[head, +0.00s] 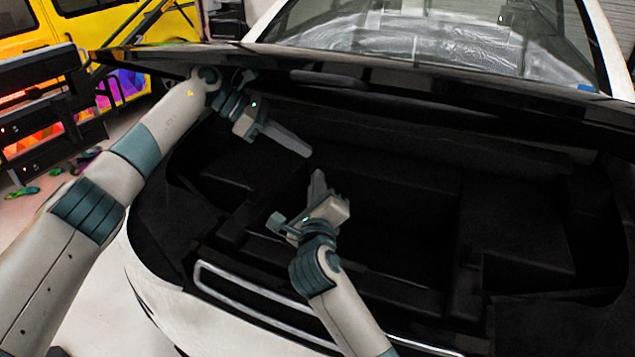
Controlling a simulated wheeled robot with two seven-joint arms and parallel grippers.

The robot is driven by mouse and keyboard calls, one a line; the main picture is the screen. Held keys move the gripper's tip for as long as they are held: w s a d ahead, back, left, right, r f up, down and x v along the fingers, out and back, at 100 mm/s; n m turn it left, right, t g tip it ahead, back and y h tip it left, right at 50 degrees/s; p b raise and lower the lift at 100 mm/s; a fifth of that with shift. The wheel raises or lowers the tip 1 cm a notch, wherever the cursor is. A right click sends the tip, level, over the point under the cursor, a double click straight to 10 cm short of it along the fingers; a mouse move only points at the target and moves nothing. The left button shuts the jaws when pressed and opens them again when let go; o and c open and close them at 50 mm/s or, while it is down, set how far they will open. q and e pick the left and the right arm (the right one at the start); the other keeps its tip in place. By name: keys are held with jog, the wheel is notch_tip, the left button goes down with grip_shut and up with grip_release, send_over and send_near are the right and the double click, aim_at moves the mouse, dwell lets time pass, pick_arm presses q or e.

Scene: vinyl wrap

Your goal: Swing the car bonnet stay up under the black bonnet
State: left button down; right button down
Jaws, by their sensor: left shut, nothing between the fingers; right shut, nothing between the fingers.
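The black bonnet (440,105) is raised and spans the top of the open bay, its underside dark. I cannot pick out the bonnet stay against the dark bay. My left gripper (305,151) is under the bonnet, its shut fingers pointing right and down, with nothing between them. My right gripper (318,176) is lower, above the front part of the bay, its shut fingers pointing up and empty. The two fingertips are close together in the picture, with a small gap between them.
The white car's front edge and pale grille trim (262,290) lie below the bay. The black bay (390,210) has boxy recesses. The windscreen (420,35) is behind the bonnet. A yellow vehicle (28,28) and dark shelving (45,105) stand at left.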

pick_arm(q)
jog(key=c, duration=1.6)
grip_release()
jog(key=shift+c, duration=0.2)
jog(key=shift+r, duration=0.1)
jog(key=v, duration=0.8)
